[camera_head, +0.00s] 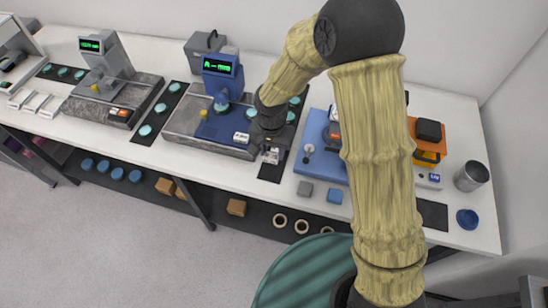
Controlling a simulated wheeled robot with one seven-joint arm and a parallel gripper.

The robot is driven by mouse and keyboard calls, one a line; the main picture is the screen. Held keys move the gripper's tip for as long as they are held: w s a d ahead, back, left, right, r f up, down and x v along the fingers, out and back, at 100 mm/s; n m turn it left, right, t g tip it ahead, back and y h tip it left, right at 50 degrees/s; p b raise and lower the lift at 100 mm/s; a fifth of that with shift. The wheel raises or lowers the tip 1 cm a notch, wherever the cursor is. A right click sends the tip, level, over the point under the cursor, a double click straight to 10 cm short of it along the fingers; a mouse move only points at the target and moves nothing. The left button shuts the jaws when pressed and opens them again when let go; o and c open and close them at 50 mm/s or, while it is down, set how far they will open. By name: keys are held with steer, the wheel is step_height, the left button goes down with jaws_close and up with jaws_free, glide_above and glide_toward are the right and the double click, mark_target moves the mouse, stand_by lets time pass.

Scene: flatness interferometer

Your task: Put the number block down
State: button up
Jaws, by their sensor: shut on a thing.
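My gripper (267,147) is at the right front corner of the blue-and-grey instrument, low over a black mat strip (271,172). It is shut on a small pale block with dark marks, which I take to be the number block (271,156). The block shows just below the fingers. I cannot tell whether it touches the surface under it. The blue instrument (218,128) has a green lit display (217,67). A similar white-and-dark block (240,138) sits on its front right part.
A grey instrument (107,75) stands at the left. A metal cup (470,176) stands far right. My arm hides part of the bench. Wooden blocks and rings lie on the shelf below.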

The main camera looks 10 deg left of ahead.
mark_target(272, 169)
steer(key=shift+f, duration=1.25)
steer(key=shift+f, duration=0.1)
step_height(272, 169, down, 4)
steer(key=shift+f+p, duration=0.1)
steer(key=shift+p, duration=0.45)
steer(key=shift+f, duration=0.1)
steer(key=o, duration=1)
steer(key=shift+o, duration=0.2)
